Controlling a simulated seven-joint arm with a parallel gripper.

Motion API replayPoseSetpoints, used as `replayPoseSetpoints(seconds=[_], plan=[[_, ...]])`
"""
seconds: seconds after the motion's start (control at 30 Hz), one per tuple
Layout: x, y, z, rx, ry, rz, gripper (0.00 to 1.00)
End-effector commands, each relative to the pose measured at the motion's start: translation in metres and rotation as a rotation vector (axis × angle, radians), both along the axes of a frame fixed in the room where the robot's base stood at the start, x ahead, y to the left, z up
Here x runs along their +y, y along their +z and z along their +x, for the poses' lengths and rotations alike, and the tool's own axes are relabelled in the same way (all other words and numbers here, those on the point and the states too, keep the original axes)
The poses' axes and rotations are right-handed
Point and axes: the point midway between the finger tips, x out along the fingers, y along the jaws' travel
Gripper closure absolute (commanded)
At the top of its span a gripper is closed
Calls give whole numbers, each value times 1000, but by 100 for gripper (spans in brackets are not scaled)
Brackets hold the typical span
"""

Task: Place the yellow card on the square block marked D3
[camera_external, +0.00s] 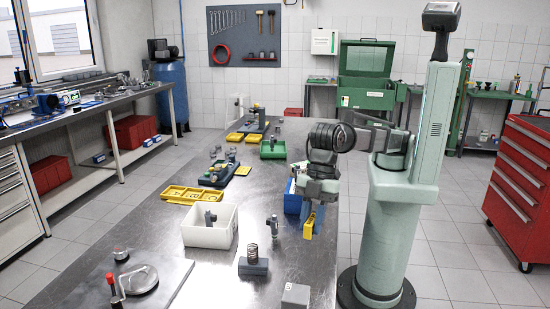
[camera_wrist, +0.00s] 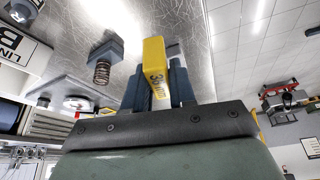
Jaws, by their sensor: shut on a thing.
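The yellow card (camera_external: 310,224) hangs upright from my gripper (camera_external: 313,206) above the right side of the steel table. In the wrist view the yellow card (camera_wrist: 154,62) stands between the two dark fingers of my gripper (camera_wrist: 158,88), which is shut on it. The print on it seems to read "36 mm". A plain grey square block (camera_external: 296,295) sits at the table's near edge, below and apart from the card. I cannot read any D3 mark on it or on any other block.
A dark block with a spring (camera_external: 253,264) stands left of the grey block. A white bin (camera_external: 208,236), a small upright part (camera_external: 272,229) and a blue bin (camera_external: 291,204) are close by. A grey plate (camera_external: 168,278) with a disc and red-topped lever lies near left.

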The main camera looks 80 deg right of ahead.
Motion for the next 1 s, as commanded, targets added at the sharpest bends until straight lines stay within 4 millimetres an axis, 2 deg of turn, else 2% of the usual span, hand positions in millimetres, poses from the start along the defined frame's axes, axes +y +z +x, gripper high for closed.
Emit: replayPoseSetpoints(seconds=[0.03, 0.1, 0.2, 0.33, 0.47, 0.67, 0.77, 1.0], plan=[[33, 5, -2, 1, 25, -1, 100], [60, 9, -2, 0, 53, -1, 100], [87, 14, 8, 1, 82, -1, 100], [113, 22, 16, 0, 122, 0, 100], [125, 26, 18, 0, 177, 0, 100], [122, 21, 16, 0, 243, 0, 100], [122, 12, 16, 0, 248, -1, 100], [121, -26, 16, 0, 248, -1, 100]])
